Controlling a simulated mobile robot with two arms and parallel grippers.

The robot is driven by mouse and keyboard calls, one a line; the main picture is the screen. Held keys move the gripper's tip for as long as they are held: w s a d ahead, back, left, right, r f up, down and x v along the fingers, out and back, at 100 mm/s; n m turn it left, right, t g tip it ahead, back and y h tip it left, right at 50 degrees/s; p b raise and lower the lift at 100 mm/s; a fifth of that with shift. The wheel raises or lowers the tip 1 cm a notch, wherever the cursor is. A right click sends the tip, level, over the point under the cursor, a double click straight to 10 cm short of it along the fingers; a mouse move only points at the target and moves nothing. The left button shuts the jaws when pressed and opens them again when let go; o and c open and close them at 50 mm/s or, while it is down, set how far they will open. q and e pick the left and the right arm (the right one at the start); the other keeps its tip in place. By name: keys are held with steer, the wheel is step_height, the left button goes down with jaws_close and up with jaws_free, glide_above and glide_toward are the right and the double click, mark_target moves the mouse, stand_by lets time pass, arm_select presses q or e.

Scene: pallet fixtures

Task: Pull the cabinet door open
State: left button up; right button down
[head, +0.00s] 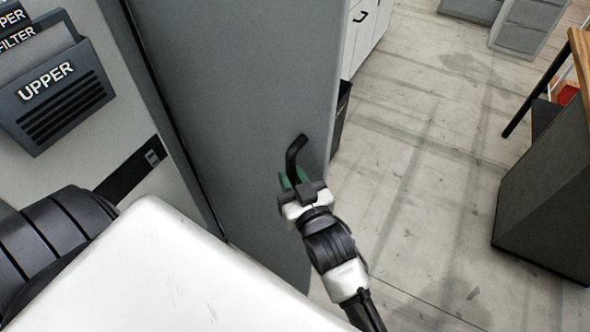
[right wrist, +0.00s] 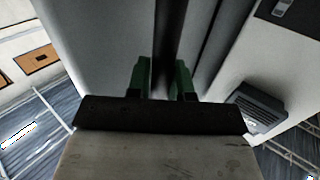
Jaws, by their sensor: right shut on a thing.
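The grey cabinet door (head: 235,90) stands in the middle of the head view, with a dark seam along its left edge. I cannot tell if it stands ajar. Its black bent handle (head: 296,152) sits near the door's right edge. My right gripper (head: 293,182) is at the handle's lower part, its green fingers shut on it. In the right wrist view the dark handle bar (right wrist: 168,45) runs between the two green fingertips (right wrist: 163,78); its lower end is hidden by the gripper. My left gripper is not in view.
A dark holder marked UPPER (head: 60,95) is on the pale panel at left. Grey floor (head: 430,150) lies open right of the door. A dark grey box-like unit (head: 550,195) stands at far right, and white drawers (head: 362,35) stand behind the door.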

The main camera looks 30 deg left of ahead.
steer(key=shift+a+r, duration=0.1)
steer(key=shift+r, duration=0.2)
steer(key=c, duration=1.4)
jaws_free()
steer(key=o, duration=0.4)
steer(key=shift+a+f, duration=0.2)
steer(key=shift+d, duration=0.1)
steer(key=shift+s+d+f, duration=0.15)
steer(key=shift+s+d, duration=0.15)
steer(key=shift+d, duration=0.25)
steer(key=b+v, duration=0.3)
steer(key=v, duration=0.6)
steer(key=shift+s+d, duration=0.15)
steer(key=shift+s, duration=0.1)
